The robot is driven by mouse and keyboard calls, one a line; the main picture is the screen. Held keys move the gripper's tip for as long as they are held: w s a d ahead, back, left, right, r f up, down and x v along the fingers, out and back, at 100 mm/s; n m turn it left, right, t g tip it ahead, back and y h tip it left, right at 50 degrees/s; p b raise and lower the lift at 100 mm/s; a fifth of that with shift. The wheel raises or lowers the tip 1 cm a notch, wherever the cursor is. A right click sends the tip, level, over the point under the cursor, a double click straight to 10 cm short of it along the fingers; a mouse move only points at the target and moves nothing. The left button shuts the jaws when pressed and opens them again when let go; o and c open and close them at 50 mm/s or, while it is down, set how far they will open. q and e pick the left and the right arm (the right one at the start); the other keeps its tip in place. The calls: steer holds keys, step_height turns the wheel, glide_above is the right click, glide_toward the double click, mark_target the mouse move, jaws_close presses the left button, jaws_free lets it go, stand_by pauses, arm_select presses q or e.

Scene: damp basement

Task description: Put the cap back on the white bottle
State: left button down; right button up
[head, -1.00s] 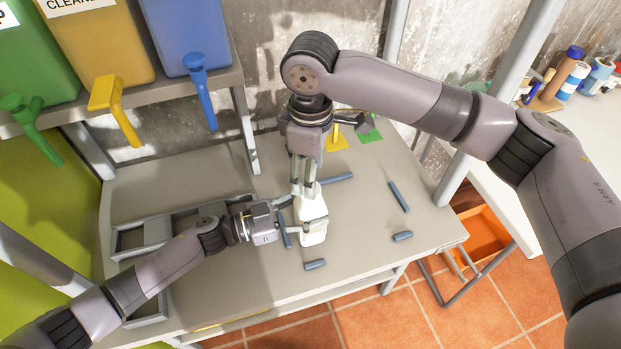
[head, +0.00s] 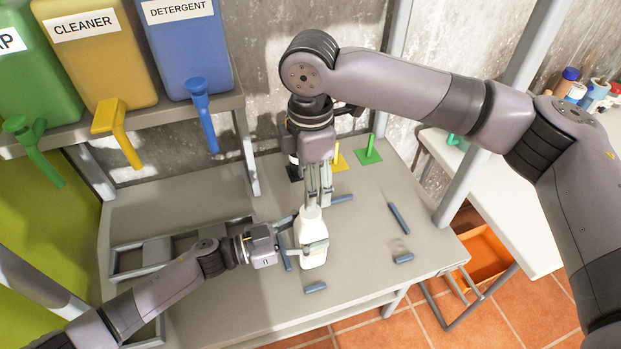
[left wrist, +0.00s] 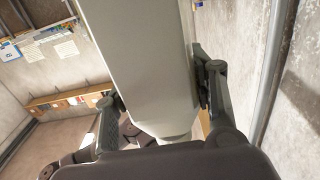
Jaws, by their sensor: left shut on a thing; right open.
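The white bottle (head: 314,255) stands upright over the middle of the table. My left gripper (head: 304,243) is shut on its body from the left; in the left wrist view, the bottle (left wrist: 143,60) fills the space between the fingers. The bottle's white top (head: 310,212) shows in the head view, but I cannot tell whether a cap sits on it. My right gripper (head: 319,195) is open, pointing down just behind and above the bottle top. I see nothing clearly held in it. No separate cap can be made out.
Several blue-grey bars (head: 398,218) lie around the bottle on the grey table (head: 215,300). A grey divided tray (head: 150,252) is at left. Yellow and green posts (head: 370,150) stand behind. Dispensers with taps (head: 120,130) overhang the back left. The front right tabletop is mostly free.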

steer(key=shift+f, duration=4)
steer(key=c, duration=1.3)
steer(key=o, duration=1.4)
step_height(320, 180, up, 12)
